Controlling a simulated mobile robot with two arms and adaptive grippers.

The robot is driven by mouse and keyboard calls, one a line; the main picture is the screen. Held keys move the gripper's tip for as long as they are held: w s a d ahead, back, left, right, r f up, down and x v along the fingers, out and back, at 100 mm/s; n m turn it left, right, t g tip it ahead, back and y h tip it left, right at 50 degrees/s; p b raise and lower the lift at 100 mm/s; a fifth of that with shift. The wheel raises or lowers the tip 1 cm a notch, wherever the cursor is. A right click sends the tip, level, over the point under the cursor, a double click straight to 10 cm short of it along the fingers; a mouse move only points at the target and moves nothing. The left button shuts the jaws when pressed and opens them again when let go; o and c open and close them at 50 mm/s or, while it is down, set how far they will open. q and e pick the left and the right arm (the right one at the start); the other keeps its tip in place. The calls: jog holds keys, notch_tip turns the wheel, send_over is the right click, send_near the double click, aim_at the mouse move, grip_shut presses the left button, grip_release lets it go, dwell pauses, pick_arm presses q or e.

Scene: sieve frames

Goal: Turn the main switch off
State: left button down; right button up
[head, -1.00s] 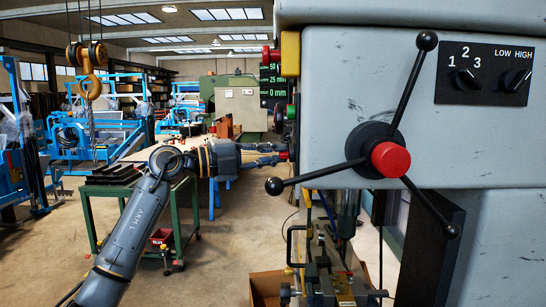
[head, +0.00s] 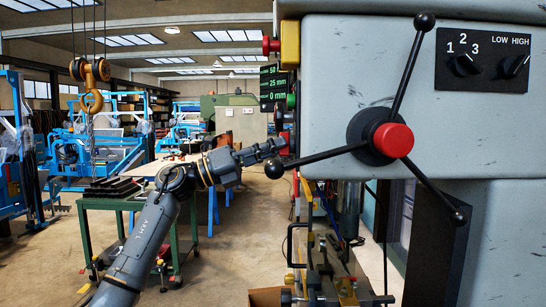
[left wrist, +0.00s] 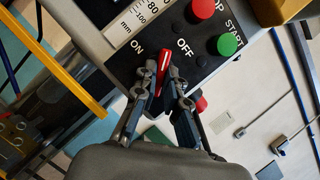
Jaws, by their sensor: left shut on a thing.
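The main switch (left wrist: 166,68) is a red handle with a white line on a black panel (left wrist: 205,65) in the left wrist view. The labels ON and OFF stand beyond it, and its tip points between them. My left gripper (left wrist: 167,80) is shut on the switch handle, with a finger on each side. In the head view my left gripper (head: 277,147) is at the left side of the grey drill press (head: 350,70), and the switch is largely hidden there. My right gripper is in neither view.
A red button (left wrist: 201,9) and a green START button (left wrist: 228,44) sit close beside the switch. The three-armed feed handle (head: 393,140) reaches toward my gripper.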

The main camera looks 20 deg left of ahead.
pick_arm(q)
jog(key=shift+w+f+m+g+h+p, duration=0.1)
jog(key=shift+m+g+h, duration=0.5)
jog(key=shift+m, duration=1.1)
jog(key=shift+w+f+m+g+h+p, duration=0.1)
jog(key=shift+m+g+h, duration=0.25)
jog(key=shift+m+g, duration=1)
jog(key=shift+w+m+g+h+p, duration=0.1)
jog(key=shift+m+g+h, duration=0.3)
jog(key=shift+m, duration=1.65)
jog(key=c, duration=1.4)
grip_release()
jog(key=v, duration=1.2)
jog(key=shift+f, duration=0.1)
